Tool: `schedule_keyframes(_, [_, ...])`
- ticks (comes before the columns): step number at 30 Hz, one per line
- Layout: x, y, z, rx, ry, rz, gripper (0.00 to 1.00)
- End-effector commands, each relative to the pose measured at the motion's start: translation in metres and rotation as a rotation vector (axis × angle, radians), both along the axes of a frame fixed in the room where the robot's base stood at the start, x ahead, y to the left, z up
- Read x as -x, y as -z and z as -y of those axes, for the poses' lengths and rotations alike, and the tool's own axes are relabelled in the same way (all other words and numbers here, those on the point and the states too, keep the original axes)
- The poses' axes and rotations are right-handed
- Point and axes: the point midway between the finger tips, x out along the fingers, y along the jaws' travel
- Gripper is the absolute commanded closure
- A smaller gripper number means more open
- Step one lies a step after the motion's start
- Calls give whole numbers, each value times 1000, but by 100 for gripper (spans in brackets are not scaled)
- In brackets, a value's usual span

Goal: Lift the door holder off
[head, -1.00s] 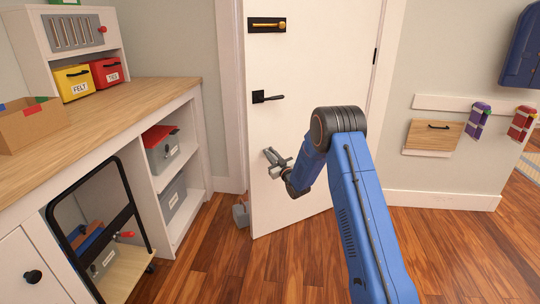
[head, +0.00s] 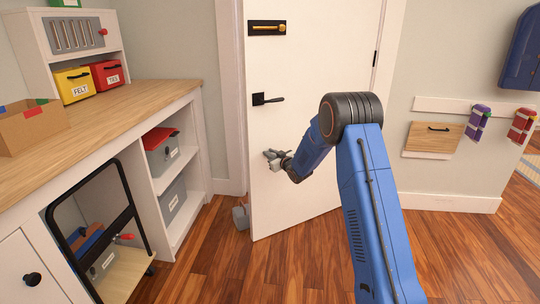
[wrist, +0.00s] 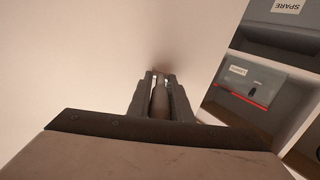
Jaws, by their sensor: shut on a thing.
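My gripper (head: 272,156) is in front of the door below that handle. In the wrist view my gripper (wrist: 160,90) is shut on a narrow grey-brown bar (wrist: 160,101) between its fingers. I cannot tell whether this bar is part of the door holder. A grey block (head: 241,216) sits on the floor at the foot of the door's left edge, apart from my gripper. It is partly hidden, and I cannot tell what it is.
A wood-topped cabinet (head: 110,110) with open shelves and grey bins (head: 171,198) stands to the left. A black-framed cart (head: 130,185) is at its front. A brass-coloured bolt (head: 267,28) is high on the door. The wooden floor (head: 215,265) in front is clear.

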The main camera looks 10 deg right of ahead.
Motion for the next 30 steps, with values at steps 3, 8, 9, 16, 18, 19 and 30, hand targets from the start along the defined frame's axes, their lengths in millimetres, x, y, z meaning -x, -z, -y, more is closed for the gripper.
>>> schedule_keyframes(3, [0, -1, 0, -1, 0, 2, 100])
schedule_keyframes(8, [0, -1, 0, -1, 0, 2, 63])
schedule_keyframes(9, [0, -1, 0, -1, 0, 2, 63])
schedule_keyframes(16, [0, -1, 0, -1, 0, 2, 63])
schedule_keyframes(18, [3, -1, 1, -1, 1, 2, 63])
schedule_keyframes(19, [5, -2, 2, -1, 1, 2, 63])
schedule_keyframes(30, [65, -10, 24, 0, 2, 1, 63])
